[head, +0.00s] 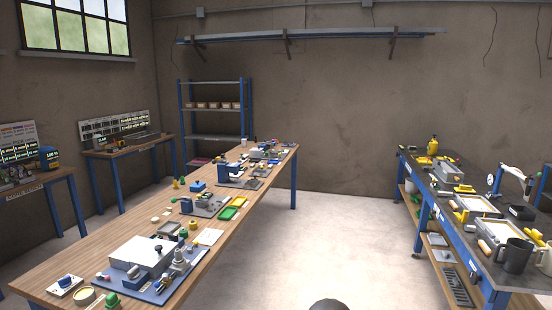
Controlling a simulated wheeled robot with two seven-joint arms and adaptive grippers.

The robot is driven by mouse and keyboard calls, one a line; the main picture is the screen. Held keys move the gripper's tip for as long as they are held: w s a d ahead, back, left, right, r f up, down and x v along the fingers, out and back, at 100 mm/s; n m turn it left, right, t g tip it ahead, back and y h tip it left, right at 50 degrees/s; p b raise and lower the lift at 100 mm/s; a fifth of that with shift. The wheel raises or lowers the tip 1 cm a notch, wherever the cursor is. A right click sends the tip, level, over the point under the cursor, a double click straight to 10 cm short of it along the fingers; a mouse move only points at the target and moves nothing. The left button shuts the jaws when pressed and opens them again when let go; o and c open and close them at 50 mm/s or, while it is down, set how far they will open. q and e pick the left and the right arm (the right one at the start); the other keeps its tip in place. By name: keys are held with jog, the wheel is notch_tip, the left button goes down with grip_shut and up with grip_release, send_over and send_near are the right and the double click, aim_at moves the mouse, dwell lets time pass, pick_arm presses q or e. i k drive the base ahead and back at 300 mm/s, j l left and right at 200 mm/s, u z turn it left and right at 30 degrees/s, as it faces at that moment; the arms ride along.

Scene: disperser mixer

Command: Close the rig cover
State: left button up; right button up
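A rig on a blue base plate (133,287) stands at the near end of the long wooden table. It carries a pale grey box-like housing (138,253) with a flat top, and a grey upright fitting (179,254) beside it. I cannot tell which part is the cover or whether it is open. A second, smaller rig (205,204) with grey parts sits farther along the same table. Neither of my grippers is in view.
The long wooden table (60,277) holds many small parts, including a green tray (228,213). A dark-topped bench (432,182) at the right holds trays, mugs and tools. Bare floor (330,245) lies between them. A blue shelf rack (215,110) stands at the back.

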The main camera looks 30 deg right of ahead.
aim_at(254, 153)
jog(key=i+l+z, duration=0.85)
jog(key=i+z, duration=0.45)
jog(key=i, duration=0.2)
jog(key=i+l, duration=0.15)
jog(key=i, duration=1.85)
jog(key=i+l+z, duration=0.1)
jog(key=i, duration=1.85)
